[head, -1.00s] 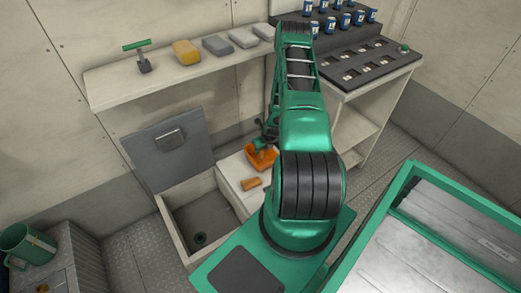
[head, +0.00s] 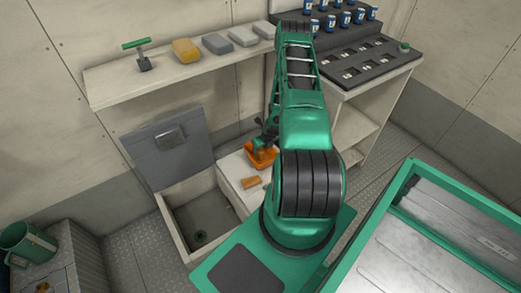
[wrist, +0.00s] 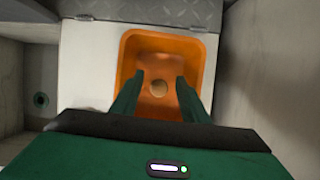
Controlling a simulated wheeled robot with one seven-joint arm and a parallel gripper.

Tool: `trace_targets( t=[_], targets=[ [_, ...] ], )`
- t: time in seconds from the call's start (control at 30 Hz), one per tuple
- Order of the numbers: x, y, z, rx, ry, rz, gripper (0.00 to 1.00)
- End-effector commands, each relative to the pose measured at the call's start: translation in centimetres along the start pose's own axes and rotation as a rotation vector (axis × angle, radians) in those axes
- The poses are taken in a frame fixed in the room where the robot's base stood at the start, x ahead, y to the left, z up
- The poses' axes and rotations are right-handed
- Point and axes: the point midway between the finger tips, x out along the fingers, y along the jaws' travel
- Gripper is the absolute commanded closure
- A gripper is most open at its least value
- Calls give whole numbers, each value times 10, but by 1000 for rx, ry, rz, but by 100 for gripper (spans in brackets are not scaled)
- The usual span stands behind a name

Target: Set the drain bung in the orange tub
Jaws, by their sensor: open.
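The orange tub (head: 262,155) stands on the pale ledge beside the open locker; the wrist view shows it from above (wrist: 128,65). In the head view my gripper (head: 264,143) is partly hidden by my arm, and the tub's inside is mostly hidden.
A small orange-brown piece (head: 250,182) lies on the ledge in front of the tub. The grey locker lid (head: 170,155) stands open, with a drain (head: 200,237) in the locker floor. A shelf (head: 180,72) above holds several blocks and a green-handled tool. A rack of cans (head: 340,40) is at the back right.

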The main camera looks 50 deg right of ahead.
Motion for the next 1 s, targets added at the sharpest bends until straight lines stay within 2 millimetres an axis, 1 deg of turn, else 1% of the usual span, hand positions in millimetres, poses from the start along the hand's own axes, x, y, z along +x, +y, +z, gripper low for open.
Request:
trace_targets(
  t=[0.03, 0.17, 0.4, 0.5, 0.6, 0.7, 0.87, 0.97, 1.0],
  targets=[
    [-6, 0, 3, -1, -1, -1, 59],
    [-28, -1, 3, 0, -1, -1, 59],
    [-76, -1, 4, 0, -2, -1, 59],
    [-93, 0, 3, 0, -1, -1, 59],
    [-107, -1, 3, 0, -1, -1, 59],
    [-117, -1, 3, 0, -2, -1, 59],
    [-127, 0, 4, -14, 1, 0, 59],
    [-140, 2, 12, -87, 11, -2, 59],
    [-150, 3, 16, -140, 19, -2, 59]
  ],
)
